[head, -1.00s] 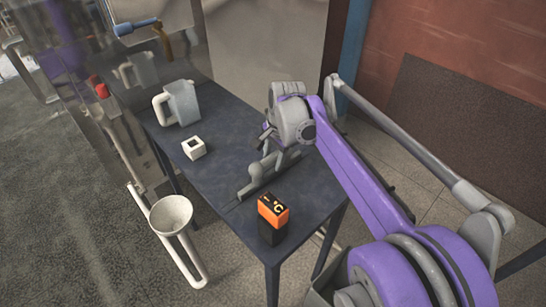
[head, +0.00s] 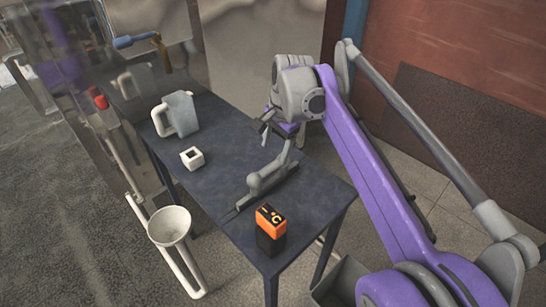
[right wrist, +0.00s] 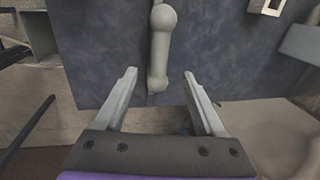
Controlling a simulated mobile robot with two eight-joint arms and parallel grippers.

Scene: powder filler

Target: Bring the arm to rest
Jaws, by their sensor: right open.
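My right arm (head: 365,160) comes in from the right and reaches over the far right edge of the dark table. My right gripper (head: 268,122) hangs at its end; in the right wrist view its two fingers (right wrist: 160,92) stand apart with nothing between them. My left gripper is not in view.
On the table (head: 228,170) stand a grey jug (head: 182,112), a small white hollow cube (head: 192,158) and an orange-and-black battery-like block (head: 270,228). A white funnel (head: 169,226) stands left of the table. A machine with a blue-handled valve (head: 136,41) is behind. The table's middle is mostly clear.

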